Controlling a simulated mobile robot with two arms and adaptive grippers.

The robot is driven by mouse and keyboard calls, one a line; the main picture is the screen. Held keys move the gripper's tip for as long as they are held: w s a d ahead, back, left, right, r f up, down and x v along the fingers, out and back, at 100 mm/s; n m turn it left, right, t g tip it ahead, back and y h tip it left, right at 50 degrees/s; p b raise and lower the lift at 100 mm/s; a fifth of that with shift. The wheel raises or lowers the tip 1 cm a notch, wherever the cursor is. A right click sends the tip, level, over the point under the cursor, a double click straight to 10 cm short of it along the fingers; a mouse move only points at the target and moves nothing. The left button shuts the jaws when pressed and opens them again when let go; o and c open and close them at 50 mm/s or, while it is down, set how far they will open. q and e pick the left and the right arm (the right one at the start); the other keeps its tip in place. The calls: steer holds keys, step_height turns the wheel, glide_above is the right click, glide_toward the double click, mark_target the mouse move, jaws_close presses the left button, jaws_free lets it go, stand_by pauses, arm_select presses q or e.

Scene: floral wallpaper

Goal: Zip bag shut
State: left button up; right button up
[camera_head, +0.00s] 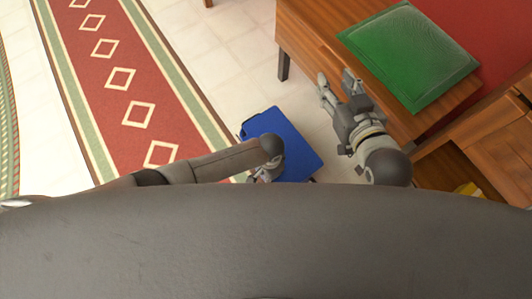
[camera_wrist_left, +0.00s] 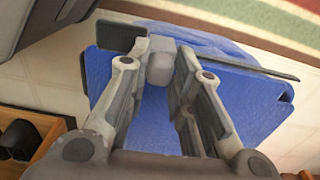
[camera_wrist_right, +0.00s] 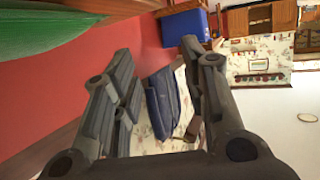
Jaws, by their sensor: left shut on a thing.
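The blue bag (camera_head: 294,152) is on or near the pale floor beside the patterned rug. In the left wrist view the bag (camera_wrist_left: 240,100) fills the space beyond the fingers, with a thin dark strip (camera_wrist_left: 235,65) along its rug-side edge. My left gripper (camera_wrist_left: 160,55) is shut on a small grey block (camera_wrist_left: 160,68) at that edge, which looks like the zip slider. In the head view my left arm hides most of this gripper. My right gripper (camera_head: 335,80) is open and empty, in the air beside the wooden table, right of the bag.
The wooden table (camera_head: 315,40) bears a flat green item (camera_head: 410,55). A red rug with diamonds (camera_head: 125,75) lies at left. A wooden cabinet (camera_head: 475,150) stands at right. The right wrist view shows a distant room with dark blue seats (camera_wrist_right: 163,100). Tiled floor is clear beyond the bag.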

arm_select(q)
steer(key=shift+s+d, duration=0.25)
steer(key=shift+s, duration=0.1)
arm_select(e)
steer(key=shift+s+d+f+g, duration=0.15)
steer(key=shift+s+f+g, duration=0.2)
steer(key=shift+f, duration=0.25)
arm_select(q)
steer(key=o, duration=0.9)
steer(key=shift+w+r, duration=0.1)
step_height(320, 180, up, 12)
steer(key=shift+f, duration=0.1)
